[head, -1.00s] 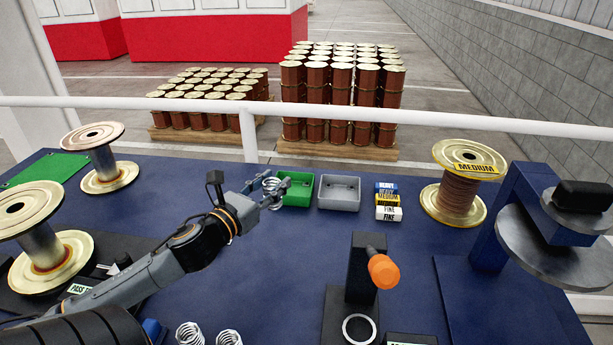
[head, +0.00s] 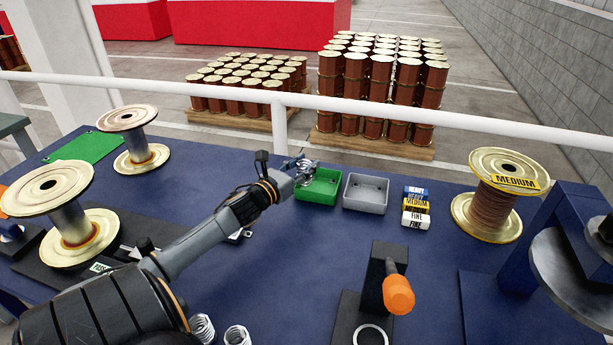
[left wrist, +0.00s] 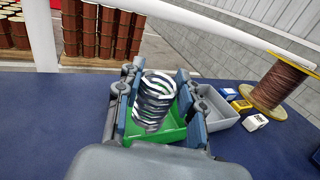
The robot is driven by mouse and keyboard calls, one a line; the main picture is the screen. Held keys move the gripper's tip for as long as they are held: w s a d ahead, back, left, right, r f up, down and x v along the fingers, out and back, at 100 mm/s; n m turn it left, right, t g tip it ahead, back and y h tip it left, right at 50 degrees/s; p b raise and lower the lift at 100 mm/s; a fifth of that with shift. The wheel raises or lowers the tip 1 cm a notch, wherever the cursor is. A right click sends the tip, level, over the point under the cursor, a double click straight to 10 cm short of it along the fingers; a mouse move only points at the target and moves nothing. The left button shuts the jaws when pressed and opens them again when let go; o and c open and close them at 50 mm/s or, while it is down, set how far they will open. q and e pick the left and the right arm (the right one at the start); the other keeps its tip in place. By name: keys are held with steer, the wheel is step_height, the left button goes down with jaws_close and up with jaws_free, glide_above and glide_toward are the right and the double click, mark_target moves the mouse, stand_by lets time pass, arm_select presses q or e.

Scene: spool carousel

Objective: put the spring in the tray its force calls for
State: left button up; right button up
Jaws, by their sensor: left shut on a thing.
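My left gripper (head: 297,166) is shut on a metal coil spring, which shows between its fingers in the left wrist view (left wrist: 153,101). The spring is held above or at the near left part of the green tray (head: 319,187); I cannot tell whether it touches the tray. The grey tray (head: 365,194) stands just right of the green tray and looks empty. Two more springs (head: 203,329) (head: 237,336) stand at the bottom edge of the head view. My right gripper is not in view.
Label blocks (head: 415,207) reading heavy, medium and fine stand right of the grey tray. A copper spool (head: 493,205) marked medium is farther right. A black post with an orange knob (head: 398,294) stands in front. A white rail (head: 450,123) runs behind the blue table.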

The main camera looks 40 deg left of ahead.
arm_select(q)
steer(key=shift+w+a+f, duration=0.25)
steer(key=shift+w+f, duration=0.25)
steer(key=shift+f, duration=0.1)
steer(key=shift+w+a+f, duration=0.25)
steer(key=shift+w+f, duration=0.2)
steer(key=shift+f, duration=0.15)
step_height(320, 180, down, 2)
steer(key=shift+f+p, duration=0.15)
steer(key=shift+p, duration=0.3)
steer(key=shift+d+f, duration=0.1)
steer(key=shift+f, duration=0.2)
steer(key=shift+s, duration=0.1)
steer(key=shift+f, duration=0.2)
steer(key=o, duration=1.2)
steer(key=shift+c, duration=0.2)
